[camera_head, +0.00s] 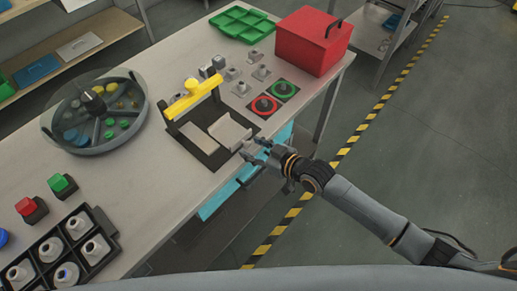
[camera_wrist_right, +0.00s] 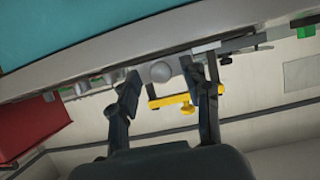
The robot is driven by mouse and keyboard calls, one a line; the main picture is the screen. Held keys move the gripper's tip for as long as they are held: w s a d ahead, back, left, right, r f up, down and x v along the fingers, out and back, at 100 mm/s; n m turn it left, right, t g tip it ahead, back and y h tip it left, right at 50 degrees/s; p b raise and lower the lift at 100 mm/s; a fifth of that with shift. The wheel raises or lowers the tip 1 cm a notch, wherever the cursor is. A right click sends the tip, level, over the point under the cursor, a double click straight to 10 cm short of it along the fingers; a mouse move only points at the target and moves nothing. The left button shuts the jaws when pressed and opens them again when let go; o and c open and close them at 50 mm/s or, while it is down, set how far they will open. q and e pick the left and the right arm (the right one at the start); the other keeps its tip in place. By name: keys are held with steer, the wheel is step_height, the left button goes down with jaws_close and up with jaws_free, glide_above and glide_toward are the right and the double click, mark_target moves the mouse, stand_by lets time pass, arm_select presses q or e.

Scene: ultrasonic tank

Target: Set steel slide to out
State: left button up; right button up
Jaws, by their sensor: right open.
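The steel slide (camera_head: 230,132) is a pale grey plate with raised sides. It lies on a dark base near the front edge of the bench, beside a fixture with a yellow bar (camera_head: 194,96). My right gripper (camera_head: 254,152) is at the bench's front edge, close to the slide's outer end. In the right wrist view my right gripper (camera_wrist_right: 162,70) is open, with a round grey knob (camera_wrist_right: 160,71) showing between its fingertips. I cannot tell whether the fingers touch it. The yellow bar (camera_wrist_right: 176,100) also shows there. My left gripper is not in view.
A red box (camera_head: 308,40) and a green tray (camera_head: 242,24) stand at the back. Red and green ringed dials (camera_head: 265,105) sit right of the fixture. A round sorter (camera_head: 97,112) and a black rack (camera_head: 67,247) are to the left.

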steer(key=v, duration=1.2)
steer(key=shift+f, duration=0.15)
steer(key=w+d+f+m+h+b, duration=0.1)
steer(key=d+f, duration=0.2)
steer(key=f, duration=0.2)
steer(key=w+d+f+m+h, duration=0.1)
steer(key=w+d+f+h, duration=0.1)
steer(key=f, duration=0.3)
steer(key=s+d+f+m+g+h+b, duration=0.15)
steer(key=s+d+f, duration=0.3)
steer(key=f, duration=0.75)
steer(key=s+d+f+m+h+b, duration=0.1)
steer(key=s+d+f+m+h, duration=0.15)
steer(key=d+f, duration=0.6)
steer(key=s+a+f+g, duration=0.1)
steer(key=s+f+g, duration=0.1)
steer(key=s+f, duration=0.5)
steer(key=s+a+f+g+h+b, duration=0.1)
steer(key=s+f, duration=0.6)
steer(key=s, duration=0.7)
steer(key=s+a+f+g+h, duration=0.1)
steer(key=s+a+f+g, duration=0.1)
steer(key=s+f+g, duration=0.2)
steer(key=s+f, duration=0.3)
steer(key=s, duration=0.3)
steer(key=shift+s+m+b, duration=0.3)
steer(key=shift+b, duration=0.1)
